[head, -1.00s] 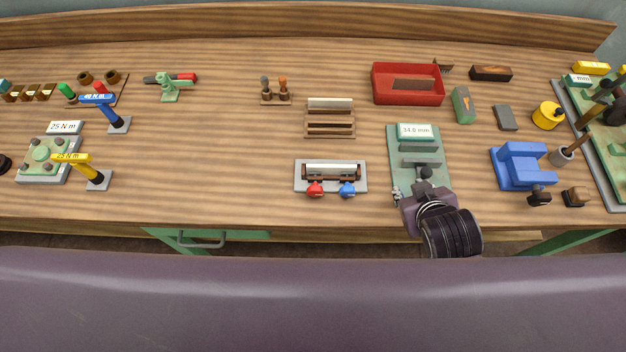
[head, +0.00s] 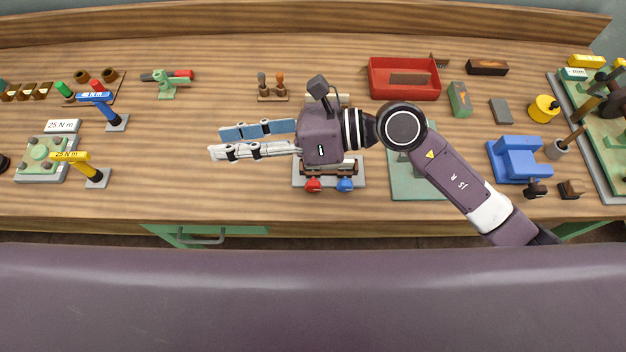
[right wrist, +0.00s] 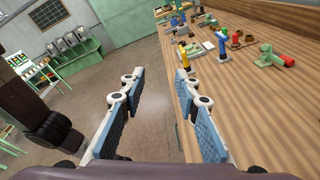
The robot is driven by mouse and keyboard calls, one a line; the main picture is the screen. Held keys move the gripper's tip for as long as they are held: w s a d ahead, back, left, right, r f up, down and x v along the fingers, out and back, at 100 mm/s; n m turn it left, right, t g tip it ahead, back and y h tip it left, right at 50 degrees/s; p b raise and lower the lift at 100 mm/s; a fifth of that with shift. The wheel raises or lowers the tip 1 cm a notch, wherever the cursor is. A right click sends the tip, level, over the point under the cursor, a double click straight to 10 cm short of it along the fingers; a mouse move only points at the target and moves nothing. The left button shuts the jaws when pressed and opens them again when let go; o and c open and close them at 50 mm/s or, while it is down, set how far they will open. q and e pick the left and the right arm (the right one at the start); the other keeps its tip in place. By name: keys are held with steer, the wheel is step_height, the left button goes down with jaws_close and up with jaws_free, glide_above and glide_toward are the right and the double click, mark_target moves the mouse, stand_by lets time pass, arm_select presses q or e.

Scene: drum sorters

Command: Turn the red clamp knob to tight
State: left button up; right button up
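The red clamp knob (head: 313,185) sits at the front left of a small grey clamp fixture (head: 299,178) near the front of the bench, in the head view. A blue knob (head: 345,184) is beside it on the right. My right gripper (head: 217,143) is stretched out above the bench, pointing left. Its palm covers much of the fixture from above, and its fingertips are left of the red knob. The right wrist view shows its fingers (right wrist: 157,77) apart with nothing between them. My left gripper is not in view.
A red bin (head: 372,85) stands at the back and a blue vise (head: 517,160) at the right. Yellow (head: 75,159) and blue (head: 100,99) torque tools stand at the left. The bench between these tools and my fingertips is clear.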

steer(key=d+f+n+h, duration=0.4)
steer(key=d+f+h, duration=0.2)
steer(key=f, duration=0.5)
steer(key=n+h, duration=0.1)
steer(key=h, duration=0.5)
glide_toward(314, 183)
step_height(314, 183, down, 3)
steer(key=p+x, duration=0.1)
steer(key=x, duration=0.2)
steer(key=a+p+x, duration=0.1)
steer(key=x, duration=0.2)
steer(key=shift+a+f+p, duration=0.1)
steer(key=shift+a+p, duration=0.05)
steer(key=shift+p, duration=0.15)
steer(key=shift+a+f, duration=0.15)
steer(key=shift+f, duration=0.25)
steer(key=shift+c, duration=0.5)
jaws_close()
